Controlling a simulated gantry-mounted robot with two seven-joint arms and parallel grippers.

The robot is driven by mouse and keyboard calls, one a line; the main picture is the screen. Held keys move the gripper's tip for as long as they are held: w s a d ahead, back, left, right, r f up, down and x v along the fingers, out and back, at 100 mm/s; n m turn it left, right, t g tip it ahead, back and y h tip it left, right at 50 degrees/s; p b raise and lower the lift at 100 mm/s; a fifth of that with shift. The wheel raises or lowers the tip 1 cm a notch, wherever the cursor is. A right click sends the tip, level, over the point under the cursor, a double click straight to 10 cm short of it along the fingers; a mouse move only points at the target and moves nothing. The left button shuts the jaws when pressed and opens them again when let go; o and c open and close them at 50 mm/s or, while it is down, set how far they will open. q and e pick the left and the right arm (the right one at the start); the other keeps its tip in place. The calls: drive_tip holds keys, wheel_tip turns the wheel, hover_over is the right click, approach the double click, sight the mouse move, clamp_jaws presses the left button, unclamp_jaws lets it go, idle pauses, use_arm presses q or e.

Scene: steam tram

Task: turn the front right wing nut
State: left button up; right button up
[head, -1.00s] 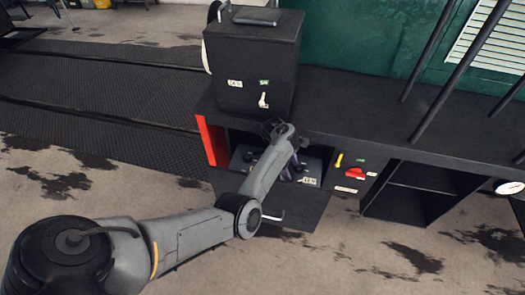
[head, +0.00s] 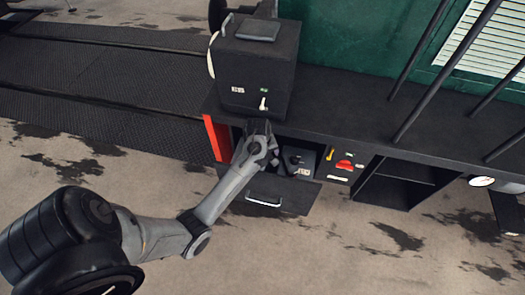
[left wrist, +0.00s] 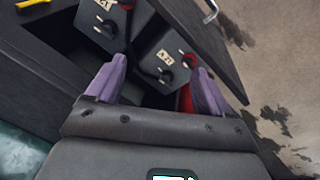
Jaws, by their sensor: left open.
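Two dark batteries stand in the open drawer. In the left wrist view, one battery (left wrist: 155,50) with a "12V" label lies between and beyond my fingertips. It has a black wing nut on a red ring (left wrist: 188,62) and another black wing nut (left wrist: 165,76). The other battery (left wrist: 96,18), on the right side of the drawer in the head view (head: 298,158), has a wing nut (left wrist: 107,28) and one at the picture's top edge (left wrist: 127,4). My left gripper (left wrist: 160,67) is open and empty, its purple fingertips apart above the first battery. My right gripper is out of view.
The drawer front with its handle (head: 263,203) stands out below the bench (head: 350,110). A panel with a red switch (head: 344,165) and yellow lever (head: 329,154) is to the right. A black box (head: 255,75) stands on the bench above.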

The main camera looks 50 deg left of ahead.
use_arm(q)
drive_tip(key=s+d+r+m+p, duration=0.3)
drive_tip(key=r, duration=0.2)
drive_tip(key=shift+s+d+m+y+p, duration=0.3)
drive_tip(key=shift+s+m+y+p, duration=0.05)
drive_tip(key=shift+m+y+p, duration=0.05)
